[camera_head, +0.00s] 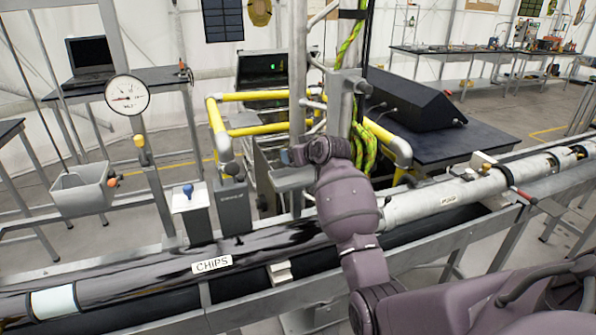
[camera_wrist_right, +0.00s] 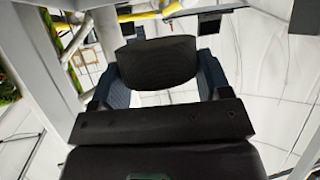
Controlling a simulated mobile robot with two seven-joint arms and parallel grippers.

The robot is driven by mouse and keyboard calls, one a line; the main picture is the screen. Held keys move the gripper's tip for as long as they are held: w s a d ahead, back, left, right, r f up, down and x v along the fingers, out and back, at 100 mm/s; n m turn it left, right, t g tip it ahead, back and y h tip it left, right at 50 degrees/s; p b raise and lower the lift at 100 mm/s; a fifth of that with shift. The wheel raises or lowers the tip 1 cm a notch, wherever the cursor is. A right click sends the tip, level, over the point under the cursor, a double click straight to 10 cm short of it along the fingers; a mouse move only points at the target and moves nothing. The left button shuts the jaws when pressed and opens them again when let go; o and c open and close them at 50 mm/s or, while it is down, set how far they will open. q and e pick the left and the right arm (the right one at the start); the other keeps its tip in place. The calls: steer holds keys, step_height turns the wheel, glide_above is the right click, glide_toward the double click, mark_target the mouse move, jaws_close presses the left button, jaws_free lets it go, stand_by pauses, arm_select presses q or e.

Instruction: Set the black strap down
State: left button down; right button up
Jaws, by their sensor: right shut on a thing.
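In the right wrist view, my right gripper (camera_wrist_right: 160,82) has its two blue-grey fingers on either side of a black, textured piece, which I take to be the black strap (camera_wrist_right: 154,60). The gripper is shut on it and holds it up. In the head view, my right arm reaches up from the lower right, its wrist end near the grey upright posts. The strap cannot be made out there, and the fingers are hard to tell. My left gripper is in neither view.
A long black pipe labelled CHIPS (camera_head: 212,264) runs across the front. Grey boxes (camera_head: 234,206) stand behind it. A gauge (camera_head: 127,95) and a grey bin (camera_head: 82,190) are at left.

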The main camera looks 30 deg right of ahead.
steer(key=shift+f, duration=2.9)
steer(key=o, duration=1)
steer(key=shift+f, duration=0.1)
steer(key=shift+c, duration=0.2)
steer(key=v, duration=1.2)
